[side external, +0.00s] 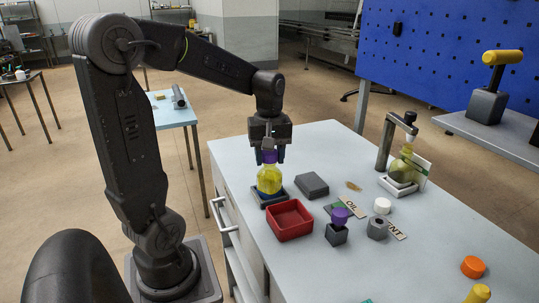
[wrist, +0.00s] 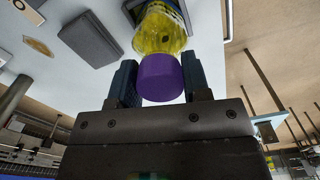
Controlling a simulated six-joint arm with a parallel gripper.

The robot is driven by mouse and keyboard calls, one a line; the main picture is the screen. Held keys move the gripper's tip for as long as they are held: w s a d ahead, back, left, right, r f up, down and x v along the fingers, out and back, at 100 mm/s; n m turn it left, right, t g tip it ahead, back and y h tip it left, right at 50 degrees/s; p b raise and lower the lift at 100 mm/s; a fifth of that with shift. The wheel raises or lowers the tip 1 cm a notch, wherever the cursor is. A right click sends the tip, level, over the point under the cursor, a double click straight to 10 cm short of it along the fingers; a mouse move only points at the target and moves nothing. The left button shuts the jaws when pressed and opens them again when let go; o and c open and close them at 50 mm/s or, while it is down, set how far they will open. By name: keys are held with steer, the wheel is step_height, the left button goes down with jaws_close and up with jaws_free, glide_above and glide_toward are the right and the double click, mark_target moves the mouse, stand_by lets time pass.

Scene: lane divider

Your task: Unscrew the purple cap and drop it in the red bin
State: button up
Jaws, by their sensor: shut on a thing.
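A bottle of yellow liquid (side external: 269,180) stands upright in a dark blue holder on the table in the side external view; it also shows in the wrist view (wrist: 162,30). Its purple cap (wrist: 161,78) sits at the bottle's neck, between the two fingers of my gripper (wrist: 161,84). My gripper also shows in the side external view (side external: 268,157), pointing down over the bottle and shut on the cap. The red bin (side external: 289,219) stands on the table just in front of the bottle and looks empty.
A dark grey block (side external: 312,185) lies right of the bottle. A grey block with a purple top (side external: 339,225), a white cap (side external: 382,206), a grey nut-shaped piece (side external: 377,228) and an OIL label (side external: 351,207) lie further right. A second bottle (side external: 402,170) stands under a dark post behind.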

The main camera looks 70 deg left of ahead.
steer(key=shift+n, duration=0.8)
steer(key=shift+n, duration=0.9)
steer(key=shift+n, duration=0.8)
steer(key=shift+n, duration=0.9)
